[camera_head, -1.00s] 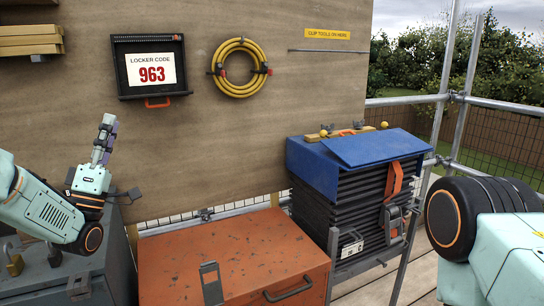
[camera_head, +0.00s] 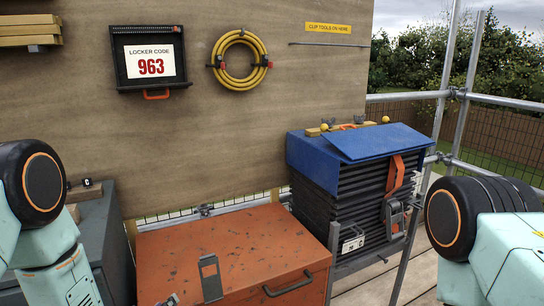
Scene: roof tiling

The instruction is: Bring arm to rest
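My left arm (camera_head: 45,215) comes in from the left, its elbow raised and the forearm leading down out of the bottom of the head view. A small grey piece (camera_head: 172,299) at the bottom edge, in front of the orange chest, may be a tip of my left gripper. The rest of that gripper is out of frame, so its opening cannot be judged. My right arm (camera_head: 495,230) is folded at the right edge, and its gripper is out of view.
The orange chest (camera_head: 230,245) stands closed in front. A dark grey box (camera_head: 105,230) is behind my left arm. A strapped stack of dark slates (camera_head: 345,205) with a blue cover (camera_head: 370,142) stands right of centre. Scaffold poles (camera_head: 450,130) rise at the right.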

